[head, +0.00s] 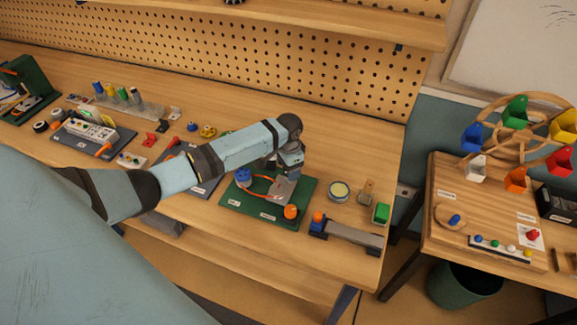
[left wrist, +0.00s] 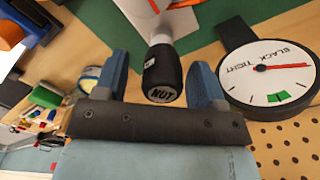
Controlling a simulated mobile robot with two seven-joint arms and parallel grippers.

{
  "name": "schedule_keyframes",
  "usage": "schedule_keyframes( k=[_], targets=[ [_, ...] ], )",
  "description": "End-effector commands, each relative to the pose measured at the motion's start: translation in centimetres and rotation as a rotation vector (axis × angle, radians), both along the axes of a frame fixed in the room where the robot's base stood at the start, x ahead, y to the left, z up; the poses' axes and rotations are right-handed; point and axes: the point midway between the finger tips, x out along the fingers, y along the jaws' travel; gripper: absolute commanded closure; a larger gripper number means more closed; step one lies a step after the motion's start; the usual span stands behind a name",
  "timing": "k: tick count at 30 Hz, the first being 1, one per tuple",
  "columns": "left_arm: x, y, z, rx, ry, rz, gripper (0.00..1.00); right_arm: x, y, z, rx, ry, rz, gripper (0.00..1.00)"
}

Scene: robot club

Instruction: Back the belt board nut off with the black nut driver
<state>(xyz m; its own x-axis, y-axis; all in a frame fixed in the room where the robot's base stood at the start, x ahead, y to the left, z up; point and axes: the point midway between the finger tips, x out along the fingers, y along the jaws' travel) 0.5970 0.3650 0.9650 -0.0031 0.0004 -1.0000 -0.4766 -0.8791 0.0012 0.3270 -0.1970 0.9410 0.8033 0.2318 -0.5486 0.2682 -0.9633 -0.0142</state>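The green belt board (head: 233,207) lies on the bench in the head view, with a blue pulley (head: 243,175), an orange belt, a grey plate (head: 285,192) and an orange knob (head: 291,212). My left gripper (head: 291,172) is above the board's far part, pointing down. In the left wrist view the black nut driver (left wrist: 163,75), its end marked NUT, stands between the two blue fingers of my open left gripper (left wrist: 160,80). A gap shows on the left finger's side; the right finger is very close to the handle. The nut itself is hidden. My right gripper is out of view.
A round tin (head: 339,191), a green block (head: 381,213) and a grey bar fixture (head: 350,233) stand right of the board. The pegboard (head: 330,85) rises behind.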

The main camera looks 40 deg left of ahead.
Motion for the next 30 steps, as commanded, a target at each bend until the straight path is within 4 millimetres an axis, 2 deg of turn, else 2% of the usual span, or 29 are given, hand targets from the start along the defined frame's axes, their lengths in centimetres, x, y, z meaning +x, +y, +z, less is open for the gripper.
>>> schedule_keyframes(
  k=[5,8,22,26,30],
  targets=[
    [0.07,0.05,0.08,0.001,-0.002,-0.03,0.36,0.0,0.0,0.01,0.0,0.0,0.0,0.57],
    [0.11,0.11,0.14,0.003,-0.003,-0.155,0.36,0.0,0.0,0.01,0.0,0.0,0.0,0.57],
    [0.11,0.14,0.14,0.002,-0.001,-0.947,0.36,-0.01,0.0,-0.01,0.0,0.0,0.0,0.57],
    [0.08,0.06,0.09,0.0,-0.002,-1.076,0.36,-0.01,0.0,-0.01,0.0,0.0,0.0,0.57],
    [0.1,0.03,0.09,0.0,-0.002,-1.106,0.36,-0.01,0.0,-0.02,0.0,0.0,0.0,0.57]
  ],
)
